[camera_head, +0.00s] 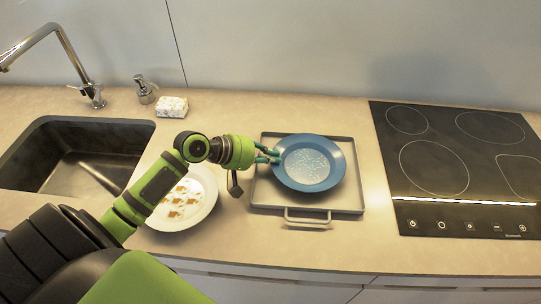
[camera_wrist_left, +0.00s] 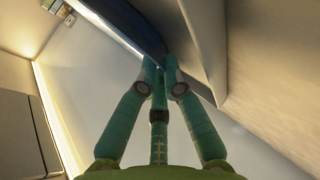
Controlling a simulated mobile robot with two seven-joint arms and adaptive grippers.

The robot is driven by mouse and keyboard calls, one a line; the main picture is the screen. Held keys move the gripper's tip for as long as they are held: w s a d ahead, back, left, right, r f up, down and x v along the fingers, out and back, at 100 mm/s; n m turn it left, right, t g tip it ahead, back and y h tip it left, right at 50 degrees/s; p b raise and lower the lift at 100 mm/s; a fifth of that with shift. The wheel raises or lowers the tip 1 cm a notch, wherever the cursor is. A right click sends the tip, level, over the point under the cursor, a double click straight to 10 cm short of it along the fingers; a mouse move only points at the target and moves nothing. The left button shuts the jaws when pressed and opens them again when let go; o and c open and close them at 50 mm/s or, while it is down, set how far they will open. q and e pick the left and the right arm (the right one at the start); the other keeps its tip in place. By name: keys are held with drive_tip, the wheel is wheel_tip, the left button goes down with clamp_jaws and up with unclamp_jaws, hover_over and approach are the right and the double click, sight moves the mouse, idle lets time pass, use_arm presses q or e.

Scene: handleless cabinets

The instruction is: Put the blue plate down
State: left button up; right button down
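The blue plate (camera_head: 311,163) with a pale speckled centre is over the grey tray (camera_head: 262,196) on the counter. My left gripper (camera_head: 268,154) comes in from the left, its teal fingers at the plate's left rim. In the left wrist view the fingers (camera_wrist_left: 161,68) are close together on the edge of the blue plate (camera_wrist_left: 128,18), shut on it. I cannot tell whether the plate touches the tray or is held just above it. My right gripper is not in view.
A white plate with brown pieces (camera_head: 183,207) lies left of the tray, partly under my left arm. A sink (camera_head: 60,140) with a tap is at the left, a sponge (camera_head: 172,107) and soap dispenser (camera_head: 145,94) behind. A black hob (camera_head: 455,165) is right of the tray.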

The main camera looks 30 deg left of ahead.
use_arm(q)
drive_tip(key=o, duration=0.4)
drive_tip(key=b+v, duration=0.1)
drive_tip(key=v, duration=1.1)
drive_tip(key=shift+r, duration=0.2)
